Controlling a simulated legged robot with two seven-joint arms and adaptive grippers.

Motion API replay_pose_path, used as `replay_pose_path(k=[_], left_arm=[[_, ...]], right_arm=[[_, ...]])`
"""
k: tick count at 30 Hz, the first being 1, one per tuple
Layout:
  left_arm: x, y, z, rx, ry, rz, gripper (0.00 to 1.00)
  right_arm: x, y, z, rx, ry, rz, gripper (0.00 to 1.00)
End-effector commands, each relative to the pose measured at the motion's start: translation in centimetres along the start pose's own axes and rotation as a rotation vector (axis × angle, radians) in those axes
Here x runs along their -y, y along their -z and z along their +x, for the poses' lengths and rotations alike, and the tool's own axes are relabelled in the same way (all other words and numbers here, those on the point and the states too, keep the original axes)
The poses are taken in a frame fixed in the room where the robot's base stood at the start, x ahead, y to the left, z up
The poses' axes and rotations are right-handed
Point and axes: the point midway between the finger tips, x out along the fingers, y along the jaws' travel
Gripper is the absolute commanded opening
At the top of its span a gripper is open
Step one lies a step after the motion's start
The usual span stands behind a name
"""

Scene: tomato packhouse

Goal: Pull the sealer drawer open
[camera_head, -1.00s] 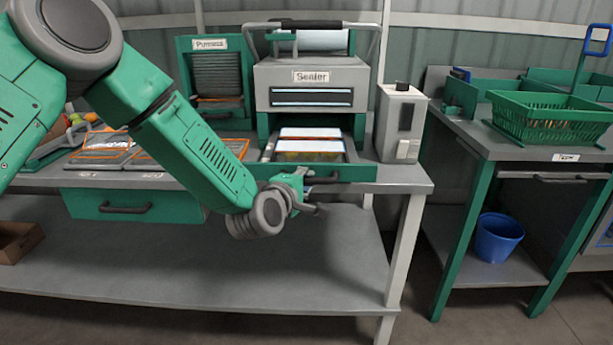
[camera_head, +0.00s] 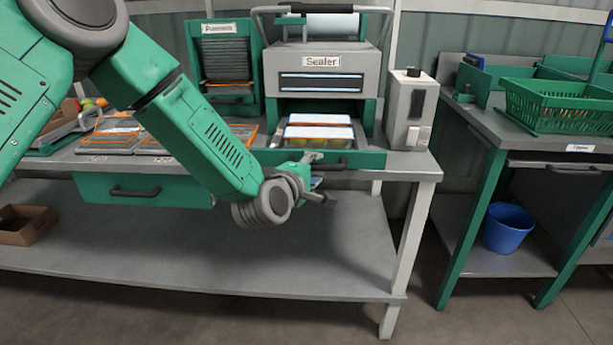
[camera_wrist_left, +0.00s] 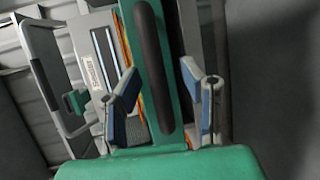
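The grey sealer (camera_head: 322,85) stands on the bench with a label on its front. Its drawer has a green front (camera_head: 368,160) with a dark bar handle (camera_head: 330,167). The drawer sticks out from under the sealer, and white-topped trays (camera_head: 318,132) show in it. My left gripper (camera_head: 322,190) is at the drawer front, just below the handle in the head view. In the left wrist view, the open fingers (camera_wrist_left: 158,78) stand on both sides of the handle (camera_wrist_left: 153,65), with gaps visible. My right gripper is not in view.
A grey box device (camera_head: 409,110) stands right of the drawer. A second green drawer (camera_head: 170,190) is under the bench top at left. A side table holds a green basket (camera_head: 565,105), with a blue bucket (camera_head: 507,228) below. The lower shelf (camera_head: 200,258) is largely clear.

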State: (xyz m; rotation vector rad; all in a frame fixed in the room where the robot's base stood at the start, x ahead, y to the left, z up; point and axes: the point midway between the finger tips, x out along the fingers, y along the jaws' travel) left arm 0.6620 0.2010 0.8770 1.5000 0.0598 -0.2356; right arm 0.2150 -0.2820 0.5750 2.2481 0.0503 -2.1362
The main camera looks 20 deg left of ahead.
Motion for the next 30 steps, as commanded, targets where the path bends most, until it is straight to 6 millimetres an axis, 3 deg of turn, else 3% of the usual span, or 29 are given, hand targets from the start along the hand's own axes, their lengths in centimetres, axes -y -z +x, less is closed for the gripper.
replay_pose_path(k=[9,15,21,30], left_arm=[[0.0,-0.1,-6.5,0.002,0.002,-0.001,0.36],[0.1,-0.2,-9.6,0.002,0.002,0.0,0.36],[0.1,-0.2,-10.8,0.002,0.002,0.002,0.36],[0.1,-0.2,-10.8,0.002,0.002,0.002,0.36]], right_arm=[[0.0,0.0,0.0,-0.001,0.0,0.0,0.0],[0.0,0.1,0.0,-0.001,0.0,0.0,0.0],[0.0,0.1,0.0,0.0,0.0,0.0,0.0],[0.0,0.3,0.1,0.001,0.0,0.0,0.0]])
